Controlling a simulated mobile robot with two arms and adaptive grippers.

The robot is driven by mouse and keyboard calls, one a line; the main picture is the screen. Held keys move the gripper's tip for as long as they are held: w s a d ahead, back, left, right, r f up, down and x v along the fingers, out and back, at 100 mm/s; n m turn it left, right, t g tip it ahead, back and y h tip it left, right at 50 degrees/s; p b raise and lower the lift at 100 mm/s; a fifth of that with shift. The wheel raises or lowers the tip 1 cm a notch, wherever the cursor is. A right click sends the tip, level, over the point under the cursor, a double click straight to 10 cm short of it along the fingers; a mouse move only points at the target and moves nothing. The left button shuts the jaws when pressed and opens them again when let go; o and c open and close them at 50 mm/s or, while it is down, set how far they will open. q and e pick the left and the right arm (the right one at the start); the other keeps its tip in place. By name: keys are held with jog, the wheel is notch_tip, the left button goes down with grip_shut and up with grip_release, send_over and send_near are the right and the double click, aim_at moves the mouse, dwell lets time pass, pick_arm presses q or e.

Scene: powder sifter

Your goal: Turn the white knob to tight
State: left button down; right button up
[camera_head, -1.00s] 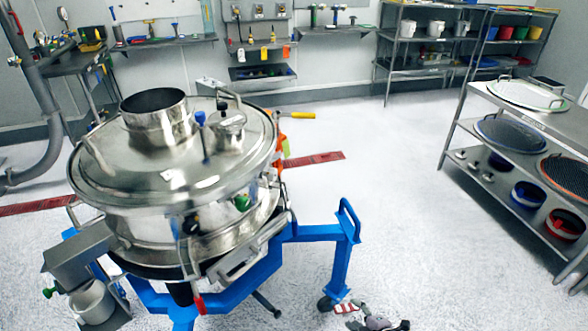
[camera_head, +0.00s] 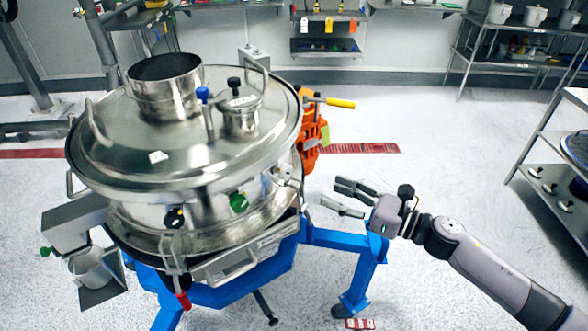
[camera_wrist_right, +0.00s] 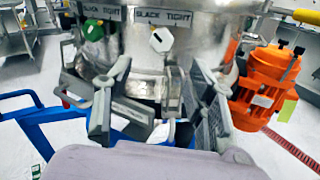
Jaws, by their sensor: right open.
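The white knob (camera_wrist_right: 161,40) is on the steel side of the sifter, below a label (camera_wrist_right: 163,16) reading SLACK and TIGHT. A dark mark shows on its face; I cannot tell its exact setting. In the head view the white knob (camera_head: 283,172) is small, on the right side of the sifter (camera_head: 190,140). My right gripper (camera_head: 336,197) is open and empty, to the right of the knob and apart from it, with its fingers pointing left towards the sifter. In the wrist view the open fingers of my right gripper (camera_wrist_right: 160,66) stand either side below the knob. My left gripper is out of view.
A green knob (camera_head: 239,202) and a black knob (camera_head: 174,218) are farther left on the sifter. An orange motor (camera_head: 312,133) with a yellow handle (camera_head: 341,103) is behind the knob. The blue frame (camera_head: 352,240) stands below my gripper. Open floor lies to the right.

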aim_at(289, 174)
jog(key=p+x, duration=0.2)
jog(key=x, duration=0.8)
jog(key=shift+w, duration=0.2)
jog(key=shift+w+a+p, duration=0.2)
jog(key=shift+a+p, duration=0.1)
jog(key=shift+a, duration=0.05)
jog(key=shift+w+a, duration=0.2)
jog(key=shift+a, duration=0.15)
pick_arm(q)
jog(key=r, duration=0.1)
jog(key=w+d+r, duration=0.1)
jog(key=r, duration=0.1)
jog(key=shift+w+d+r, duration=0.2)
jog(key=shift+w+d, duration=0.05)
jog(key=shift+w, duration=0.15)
pick_arm(e)
jog(key=c, duration=1.1)
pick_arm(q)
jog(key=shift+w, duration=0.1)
pick_arm(e)
jog(key=shift+c, duration=0.2)
